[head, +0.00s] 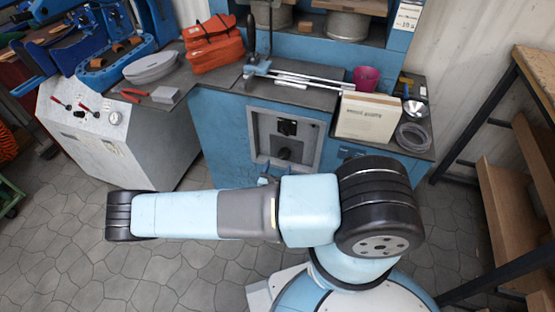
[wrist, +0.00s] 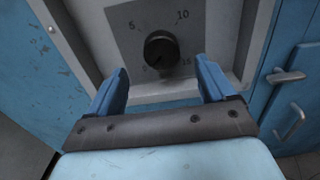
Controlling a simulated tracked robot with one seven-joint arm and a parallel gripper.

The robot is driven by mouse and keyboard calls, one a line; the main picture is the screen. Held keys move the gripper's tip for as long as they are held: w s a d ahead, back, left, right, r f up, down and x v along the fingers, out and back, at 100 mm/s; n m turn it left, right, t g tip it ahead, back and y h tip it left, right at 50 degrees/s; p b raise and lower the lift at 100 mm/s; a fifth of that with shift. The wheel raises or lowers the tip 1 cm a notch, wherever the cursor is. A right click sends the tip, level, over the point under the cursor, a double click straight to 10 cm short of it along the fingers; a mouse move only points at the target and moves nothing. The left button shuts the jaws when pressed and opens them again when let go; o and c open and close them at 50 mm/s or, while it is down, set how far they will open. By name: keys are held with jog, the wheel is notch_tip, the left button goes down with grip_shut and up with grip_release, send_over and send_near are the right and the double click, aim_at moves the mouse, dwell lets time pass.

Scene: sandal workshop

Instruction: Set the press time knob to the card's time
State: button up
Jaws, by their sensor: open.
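The press time knob (wrist: 161,50) is a round black dial on a grey plate. The numbers 5 and 10 show above it and 0 and 15 below it. A small mark on it seems to face the lower left, near 0. In the head view the knob (head: 284,153) sits low on the blue press's front panel. My gripper (wrist: 161,75) is open and empty, its blue fingers just short of the knob, one to each side. My gripper (head: 269,181) barely shows past my arm in the head view. A white card (head: 407,16) is on the press's right post; its writing is too small to read surely.
A black switch (head: 287,127) sits above the knob. Metal handles (wrist: 288,76) are on the blue cabinet at right. A wooden shelf (head: 515,190) is at right.

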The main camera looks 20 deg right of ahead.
aim_at(283, 156)
jog(key=shift+x, duration=3.15)
jog(key=shift+c, duration=0.2)
